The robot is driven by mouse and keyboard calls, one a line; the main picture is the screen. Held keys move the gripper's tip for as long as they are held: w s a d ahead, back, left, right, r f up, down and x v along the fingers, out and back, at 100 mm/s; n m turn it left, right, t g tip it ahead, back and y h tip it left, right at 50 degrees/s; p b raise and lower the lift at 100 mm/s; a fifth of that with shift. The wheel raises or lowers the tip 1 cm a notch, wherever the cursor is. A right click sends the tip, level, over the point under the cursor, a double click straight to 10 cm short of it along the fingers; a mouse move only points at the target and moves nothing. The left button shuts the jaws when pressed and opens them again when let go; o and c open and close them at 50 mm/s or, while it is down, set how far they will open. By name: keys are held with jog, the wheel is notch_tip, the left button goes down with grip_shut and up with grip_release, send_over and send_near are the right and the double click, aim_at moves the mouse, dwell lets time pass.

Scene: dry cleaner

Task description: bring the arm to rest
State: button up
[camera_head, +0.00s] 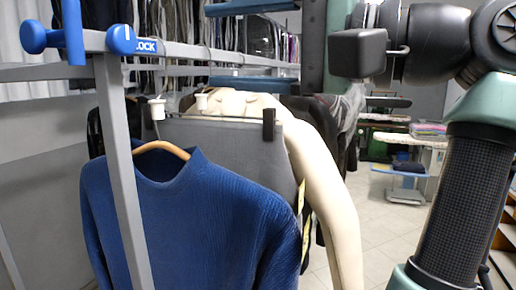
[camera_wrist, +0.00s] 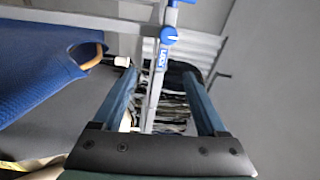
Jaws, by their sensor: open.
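My gripper (camera_head: 209,47) is in the upper middle of the head view, pointing left, with one blue finger above the other. Its fingers are wide apart, with nothing held between them. The wrist view also shows my gripper (camera_wrist: 160,69) open, with the grey rack bars and hanging clothes seen beyond the gap. My arm comes in from the right side of the head view, bent at the elbow.
A blue sweater (camera_head: 190,225) hangs on a wooden hanger (camera_head: 162,148) at the front left. A grey rack post (camera_head: 122,170) with blue knobs stands before it. Tiled floor (camera_head: 385,235) is open at right, before an ironing table (camera_head: 405,138).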

jog(key=w+f+t+h+b, duration=0.45)
jog(key=f+t+h, duration=0.25)
jog(key=f+t, duration=0.3)
jog(key=s+d+n+t+h+b, duration=0.3)
jog(key=s+t+h, duration=0.5)
jog(key=s, duration=0.6)
jog(key=shift+d+r+n+t+h, duration=0.15)
jog(key=shift+r+n+t+h, duration=0.2)
jog(key=shift+n+h, duration=0.35)
